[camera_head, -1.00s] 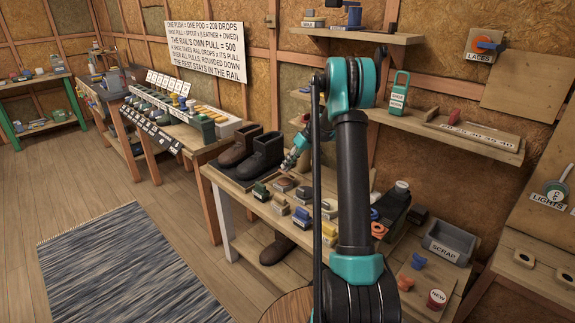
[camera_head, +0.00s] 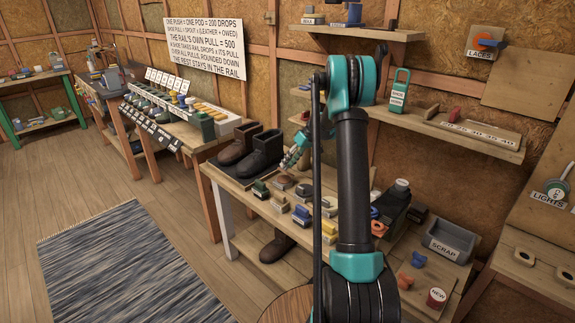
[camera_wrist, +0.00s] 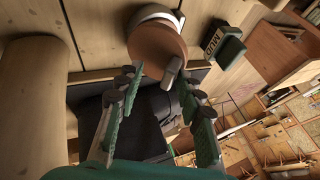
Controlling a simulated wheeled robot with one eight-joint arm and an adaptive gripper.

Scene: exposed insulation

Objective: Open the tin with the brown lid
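The tin with the brown lid (camera_wrist: 155,48) shows in the wrist view as a round brown top with a pale curved edge (camera_wrist: 160,12) behind it. A small grey-brown tab (camera_wrist: 172,70) sticks out from its near side. In the head view, the tin (camera_head: 283,183) appears small on the bench, in front of the boots. My gripper (camera_wrist: 157,88) is open, with its green fingers spread on either side below the tab. Nothing is visibly held between them. In the head view, my gripper (camera_head: 290,159) is above the bench near the boots, partly hidden by my arm.
A dark boot (camera_head: 262,155) and a brown boot (camera_head: 238,147) stand left of the tin. A green-topped block labelled MUD (camera_wrist: 222,45) lies beside the tin. Several coloured brushes and tins crowd the bench. A grey SCRAP bin (camera_head: 447,241) stands at right.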

